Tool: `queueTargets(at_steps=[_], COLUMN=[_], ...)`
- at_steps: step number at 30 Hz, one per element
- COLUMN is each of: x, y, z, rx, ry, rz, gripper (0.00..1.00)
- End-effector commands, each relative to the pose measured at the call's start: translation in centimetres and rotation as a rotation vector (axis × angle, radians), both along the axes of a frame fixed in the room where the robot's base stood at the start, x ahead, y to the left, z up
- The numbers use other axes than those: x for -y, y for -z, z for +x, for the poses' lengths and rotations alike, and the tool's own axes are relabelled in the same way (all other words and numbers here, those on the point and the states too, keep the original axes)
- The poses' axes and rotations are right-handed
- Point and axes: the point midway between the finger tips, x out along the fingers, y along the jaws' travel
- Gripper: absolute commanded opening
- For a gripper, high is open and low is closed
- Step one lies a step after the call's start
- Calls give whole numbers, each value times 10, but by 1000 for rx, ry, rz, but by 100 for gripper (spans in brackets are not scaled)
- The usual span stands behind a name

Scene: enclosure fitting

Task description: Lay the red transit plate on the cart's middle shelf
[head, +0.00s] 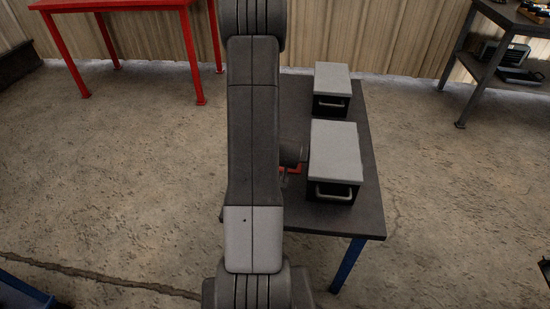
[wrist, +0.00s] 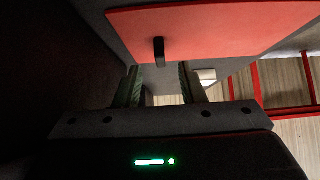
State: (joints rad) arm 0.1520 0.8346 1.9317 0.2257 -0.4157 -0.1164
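The red transit plate (wrist: 215,30) fills much of the upper wrist view, on a dark grey surface. A short black grip (wrist: 159,52) stands out from it. My gripper (wrist: 161,78) is open, with its two fingers apart and nothing between them that I can see touching. The black grip is just beyond the gap between the fingertips, roughly centred. In the head view only a small red strip (head: 291,169) shows beside my arm, on the dark table; my arm hides the rest and the gripper. I cannot identify the cart or its middle shelf for certain.
The dark table (head: 362,215) has blue legs and carries two black boxes with pale lids, one nearer (head: 335,150) and one farther (head: 332,78). A red table (head: 115,4) stands back left, a loaded grey shelf unit (head: 485,65) back right. Blue-edged furniture (head: 25,287) shows lower left.

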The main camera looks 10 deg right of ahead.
Motion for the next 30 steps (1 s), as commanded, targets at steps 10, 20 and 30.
queueTargets(at_steps=[10, 20, 30], x=[5, 5, 5], y=[22, 21, 20], z=[19, 19, 19], rx=[-1, 0, 1], ry=[0, -1, -1], rz=[0, 1, 0], gripper=[36, 7, 0])
